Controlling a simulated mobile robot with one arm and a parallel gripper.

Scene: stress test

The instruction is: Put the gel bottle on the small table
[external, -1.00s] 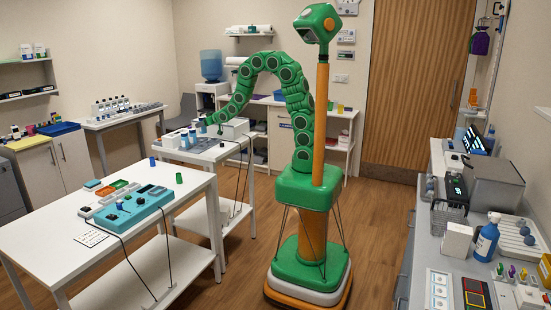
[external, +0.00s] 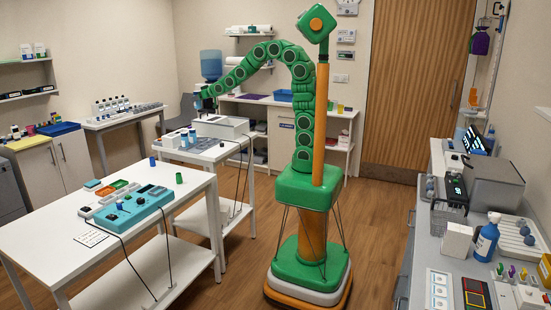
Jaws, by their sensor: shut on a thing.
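My gripper (external: 207,95) is raised at the end of my green arm, above the small white table with bottles and a white box. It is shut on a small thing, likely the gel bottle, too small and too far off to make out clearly.
A larger white table (external: 52,226) in front carries a teal device (external: 132,208) and coloured trays. A side table (external: 122,118) with several bottles stands at the back left. The right counter (external: 408,264) is crowded. Wooden floor is free around my base.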

